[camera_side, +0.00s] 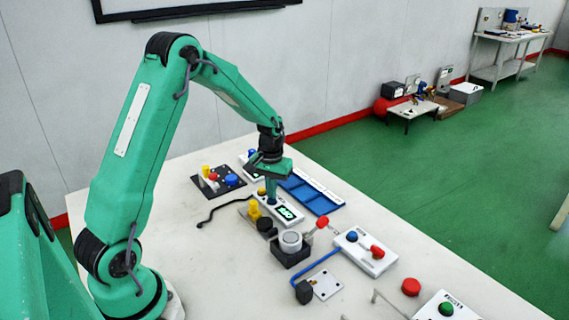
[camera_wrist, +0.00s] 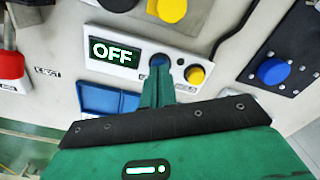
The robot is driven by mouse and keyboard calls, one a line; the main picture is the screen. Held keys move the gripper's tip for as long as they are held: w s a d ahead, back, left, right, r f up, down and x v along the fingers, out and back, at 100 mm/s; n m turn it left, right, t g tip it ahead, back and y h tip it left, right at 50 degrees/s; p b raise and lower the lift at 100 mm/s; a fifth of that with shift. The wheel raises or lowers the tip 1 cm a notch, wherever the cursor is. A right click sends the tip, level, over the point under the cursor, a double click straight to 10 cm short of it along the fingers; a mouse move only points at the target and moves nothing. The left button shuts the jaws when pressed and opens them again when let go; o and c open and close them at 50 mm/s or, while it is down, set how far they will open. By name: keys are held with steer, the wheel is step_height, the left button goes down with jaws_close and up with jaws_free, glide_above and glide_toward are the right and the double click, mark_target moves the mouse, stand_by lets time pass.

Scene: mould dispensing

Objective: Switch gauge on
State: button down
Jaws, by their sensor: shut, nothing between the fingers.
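The gauge is a white panel with a dark display (camera_wrist: 113,52) that reads OFF in the wrist view. It also shows in the side view (camera_side: 288,212), partly behind my gripper. A blue button (camera_wrist: 159,60) and a yellow button (camera_wrist: 194,75) sit beside the display. My gripper (camera_wrist: 158,70) is shut and empty, pointing down, with its fingertips at the blue button and covering part of it. In the side view my gripper (camera_side: 271,199) is low over the gauge. I cannot tell whether the tips touch the button.
A black panel with coloured buttons (camera_side: 211,186) stands at the back left. A blue tray (camera_side: 322,205) lies behind the gauge. A black box with a round grey top (camera_side: 291,242) and a white panel (camera_side: 370,262) with blue and red parts stand in front and right.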

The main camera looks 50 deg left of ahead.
steer(key=shift+f, duration=0.3)
steer(key=shift+r, duration=0.15)
step_height(320, 180, up, 11)
stand_by(1.8)
stand_by(0.6)
steer(key=s+d+r+m+t, duration=0.3)
steer(key=s+d+r, duration=0.6)
steer(key=r, duration=0.1)
steer(key=s+d+m+t, duration=0.2)
steer(key=s+d, duration=0.4)
steer(key=s, duration=0.6)
steer(key=shift+d+r+m+t, duration=0.2)
steer(key=shift+r+m+t, duration=0.1)
steer(key=shift+m, duration=0.2)
